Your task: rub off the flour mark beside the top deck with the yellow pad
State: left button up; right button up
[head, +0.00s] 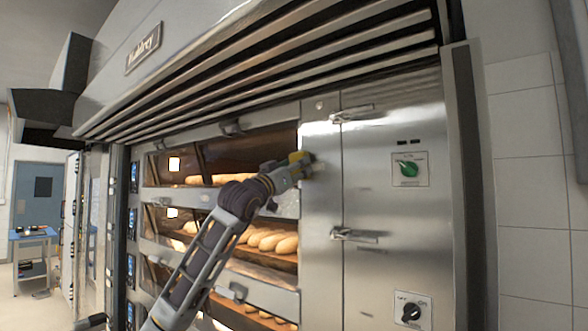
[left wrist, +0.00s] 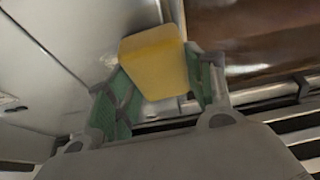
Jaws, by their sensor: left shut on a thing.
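The yellow pad (left wrist: 155,62) is a small block between the green-lined fingers of my left gripper (left wrist: 160,88), which is shut on it. In the head view my left gripper (head: 300,165) is at the steel panel (head: 320,220) just right of the top deck opening, and the pad (head: 296,157) shows only in part. I cannot tell whether the pad touches the steel. No flour mark stands out clearly; pale shine on the panel and the gripper itself may hide it. My right gripper is in neither view.
The top deck (head: 225,160) and the decks below hold loaves (head: 270,241). Door latches (head: 352,114) and a green knob (head: 408,169) sit on the steel to the right. A slatted hood (head: 270,80) overhangs above.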

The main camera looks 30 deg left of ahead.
pick_arm(q)
jog(key=shift+w+p, duration=0.3)
jog(key=shift+w, duration=0.25)
dwell(0.4)
jog(key=shift+d, duration=0.15)
jog(key=shift+s+d, duration=0.15)
jog(key=shift+d, duration=0.75)
jog(key=shift+s+d, duration=0.1)
jog(key=shift+d, duration=0.8)
jog(key=shift+d, duration=1.85)
jog(key=shift+a, duration=0.15)
jog(key=shift+w+a, duration=0.1)
jog(key=shift+a, duration=1.6)
jog(key=shift+a, duration=0.15)
